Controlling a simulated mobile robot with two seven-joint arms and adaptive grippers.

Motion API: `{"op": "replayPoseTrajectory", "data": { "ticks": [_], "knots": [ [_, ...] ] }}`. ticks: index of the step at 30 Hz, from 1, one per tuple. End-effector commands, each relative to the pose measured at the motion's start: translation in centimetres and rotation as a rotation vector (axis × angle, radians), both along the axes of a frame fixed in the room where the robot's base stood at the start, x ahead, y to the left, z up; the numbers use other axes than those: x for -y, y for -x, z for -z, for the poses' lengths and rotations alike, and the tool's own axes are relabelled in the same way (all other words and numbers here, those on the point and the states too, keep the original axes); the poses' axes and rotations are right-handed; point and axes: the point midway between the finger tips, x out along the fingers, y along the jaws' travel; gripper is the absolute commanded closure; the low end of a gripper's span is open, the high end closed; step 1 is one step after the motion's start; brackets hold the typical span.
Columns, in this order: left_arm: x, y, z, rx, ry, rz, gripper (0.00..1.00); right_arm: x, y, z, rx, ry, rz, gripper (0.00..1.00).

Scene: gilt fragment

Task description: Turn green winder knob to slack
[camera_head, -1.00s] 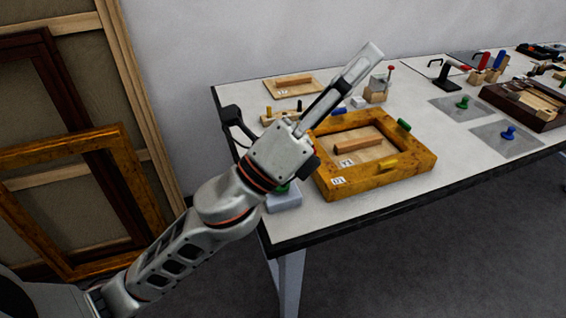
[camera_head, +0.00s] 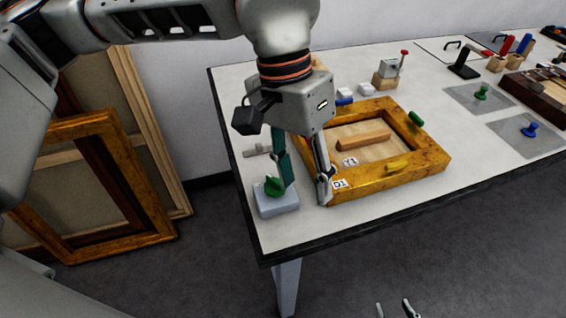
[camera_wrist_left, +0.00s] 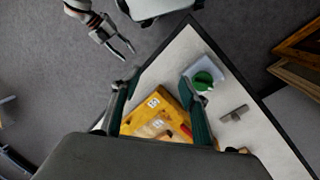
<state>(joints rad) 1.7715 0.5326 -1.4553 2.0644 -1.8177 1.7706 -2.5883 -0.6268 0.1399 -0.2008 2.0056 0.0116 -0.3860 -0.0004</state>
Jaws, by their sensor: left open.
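A green winder knob (camera_head: 274,187) sits on a pale blue-grey block (camera_head: 277,206) at the table's near left corner. The knob also shows in the left wrist view (camera_wrist_left: 203,80). My left gripper (camera_head: 308,194) points down, open and empty, between the knob and the gilt frame (camera_head: 391,182). The knob lies outside the jaws, beside one finger; I cannot tell whether they touch. My right gripper (camera_head: 395,309) shows only as fingertips at the bottom of the head view. In the left wrist view my right gripper (camera_wrist_left: 130,48) is open and empty over the floor.
The gilt frame holds a panel with a wooden bar (camera_head: 363,141) and has coloured pieces on its edges. Another green knob (camera_head: 481,92) and a blue knob (camera_head: 529,131) stand on grey pads at the right. Picture frames (camera_head: 92,200) lean against the wall at left.

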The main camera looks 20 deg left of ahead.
Motion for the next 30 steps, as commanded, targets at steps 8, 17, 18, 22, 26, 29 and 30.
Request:
{"op": "replayPoseTrajectory", "data": {
  "ticks": [8, 17, 18, 22, 26, 29, 30],
  "knots": [
    [-6.0, -3.2, -2.0, 0.112, -0.203, 0.007, 0.56, 0.0, -0.1, 0.0, 0.002, -0.001, 0.000, 0.60],
    [-6.2, -3.2, 1.8, 0.109, -0.212, 0.009, 0.56, 0.0, 1.0, 1.1, -0.021, 0.003, -0.002, 0.60],
    [-6.2, -3.2, 2.4, 0.109, -0.212, 0.008, 0.56, 0.0, 1.1, 1.2, -0.024, 0.004, -0.002, 0.60],
    [-6.2, -3.2, 4.1, 0.110, -0.210, 0.008, 0.56, 0.0, 1.2, 1.3, -0.023, 0.006, -0.003, 0.60],
    [-6.2, -3.2, 5.2, 0.112, -0.209, 0.008, 0.56, 0.0, 1.0, 1.2, -0.019, 0.007, -0.004, 0.60],
    [-6.2, -3.2, 5.6, 0.113, -0.209, 0.007, 0.56, 0.0, 0.6, 1.0, -0.012, 0.007, -0.003, 0.60],
    [-6.2, -3.2, 5.6, 0.113, -0.209, 0.007, 0.56, 0.0, 0.5, 0.9, -0.009, 0.007, -0.003, 0.60]
  ]
}}
